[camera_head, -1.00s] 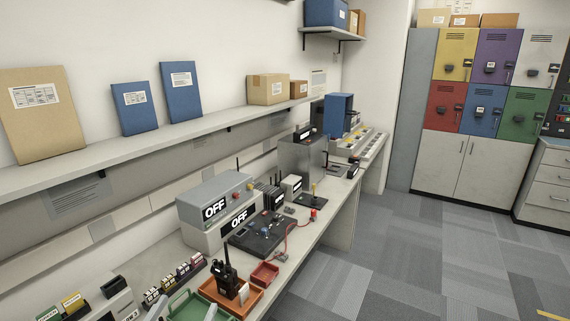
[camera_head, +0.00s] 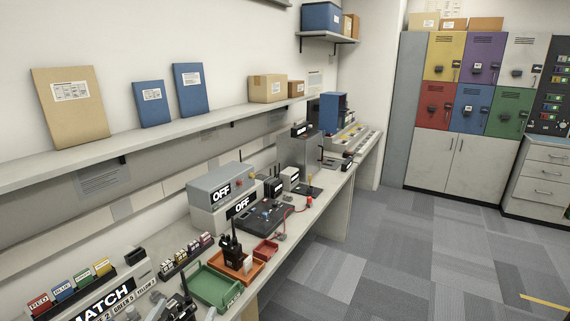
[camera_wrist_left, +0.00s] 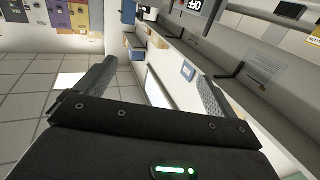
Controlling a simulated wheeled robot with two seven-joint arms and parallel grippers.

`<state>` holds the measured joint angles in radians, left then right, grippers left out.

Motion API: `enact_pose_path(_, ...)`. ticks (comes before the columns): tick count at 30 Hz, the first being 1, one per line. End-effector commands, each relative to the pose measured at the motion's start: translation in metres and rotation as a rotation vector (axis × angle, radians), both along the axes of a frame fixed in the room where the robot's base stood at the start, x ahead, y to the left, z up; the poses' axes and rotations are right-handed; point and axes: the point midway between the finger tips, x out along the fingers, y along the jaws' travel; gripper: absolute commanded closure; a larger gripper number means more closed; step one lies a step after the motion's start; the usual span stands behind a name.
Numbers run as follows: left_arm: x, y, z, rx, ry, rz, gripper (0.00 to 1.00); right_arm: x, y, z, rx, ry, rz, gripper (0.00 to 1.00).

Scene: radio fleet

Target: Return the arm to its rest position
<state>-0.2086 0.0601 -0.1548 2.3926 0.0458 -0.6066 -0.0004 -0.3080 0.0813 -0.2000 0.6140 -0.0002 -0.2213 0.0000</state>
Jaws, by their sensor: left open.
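My right gripper is in neither view.
The bench holds a green tray (camera_head: 238,292), a black radio (camera_head: 232,249) standing at an orange tray (camera_head: 246,271), and a grey box marked OFF (camera_head: 208,186). Coloured labelled blocks (camera_head: 83,277) stand at the lower left. The carpeted floor (camera_head: 390,260) at right is clear.

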Motion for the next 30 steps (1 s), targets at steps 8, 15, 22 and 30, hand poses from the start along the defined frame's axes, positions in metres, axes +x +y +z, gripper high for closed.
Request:
enact_pose_path(8,-0.017,-0.002,-0.045,0.031,0.190,-0.014,0.06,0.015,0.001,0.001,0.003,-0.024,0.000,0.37)
enact_pose_path(15,-0.052,0.004,-0.100,0.071,0.435,-0.015,0.06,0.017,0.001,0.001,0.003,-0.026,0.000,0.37)
enact_pose_path(22,-0.109,0.015,-0.157,0.122,0.734,-0.013,0.06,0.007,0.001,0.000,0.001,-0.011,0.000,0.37)
enact_pose_path(30,-0.196,0.030,-0.207,0.187,1.101,-0.014,0.06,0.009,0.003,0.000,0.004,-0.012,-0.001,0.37)
